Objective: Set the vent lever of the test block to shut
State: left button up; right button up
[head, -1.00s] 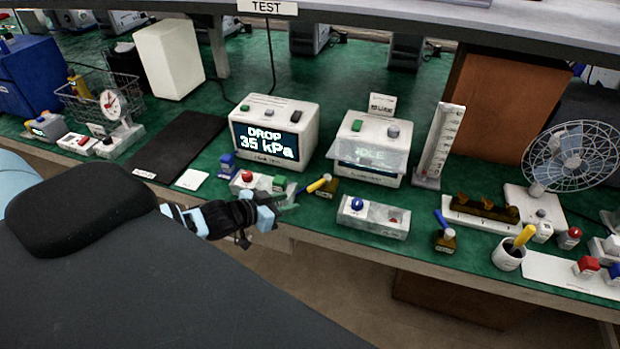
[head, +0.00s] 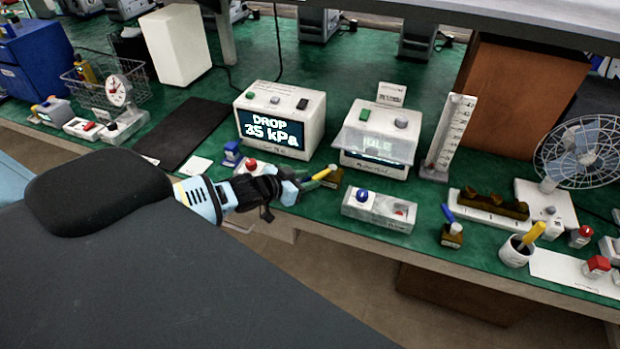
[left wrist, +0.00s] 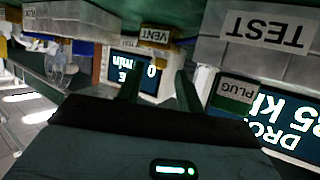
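The test block (head: 233,181) is a light block with a red knob (head: 251,165), partly hidden behind my left arm. At its right end is the brown vent body (head: 333,178), which bears a "VENT" label (left wrist: 155,35) in the left wrist view. The yellow vent lever (head: 321,173) slants down-left from it. My left gripper (head: 302,182) is at the lever's free end. Its two fingers (left wrist: 158,88) stand apart, with a gap between them. I cannot tell whether they touch the lever. The green plug (left wrist: 235,93) is beside one finger. My right gripper is not in view.
Behind stand a meter reading "DROP 35 kPa" (head: 275,130) and a device reading "IDLE" (head: 378,140). To the right are a light block with a blue knob (head: 379,212) and another brown valve with a blue lever (head: 452,234). The table's front edge runs below my gripper.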

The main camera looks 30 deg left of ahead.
pick_arm(q)
jog(key=shift+w+d+f, duration=0.2)
jog(key=shift+w, duration=0.3)
jog(key=shift+c, duration=0.2)
grip_shut()
